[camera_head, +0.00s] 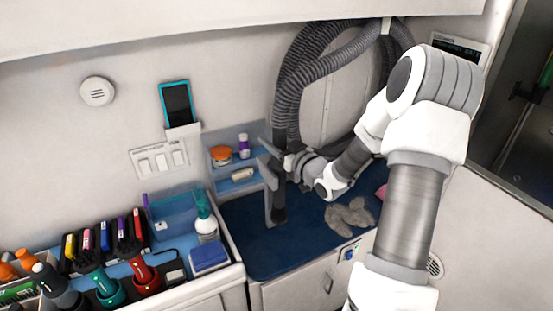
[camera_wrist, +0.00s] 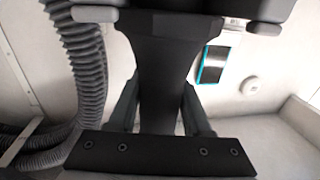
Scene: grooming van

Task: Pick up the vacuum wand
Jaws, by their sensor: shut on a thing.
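The dark vacuum wand (camera_head: 279,207) stands roughly upright over the blue counter mat at the end of the ribbed grey hose (camera_head: 288,100). My gripper (camera_head: 270,172) reaches in from the right and is shut on the wand, its fingers partly hiding it. In the wrist view the black wand (camera_wrist: 165,65) fills the middle between the two grey fingers of my gripper (camera_wrist: 162,112). The hose (camera_wrist: 85,65) curves down the left of that view. I cannot tell whether the wand's lower end touches the mat.
A grey cloth-like heap (camera_head: 350,214) lies on the blue mat (camera_head: 255,245), right of the wand. A blue wall shelf (camera_head: 217,184) with small bottles is close on the left. A spray bottle (camera_head: 205,222) and a tray of tools stand further left. The mat's front is clear.

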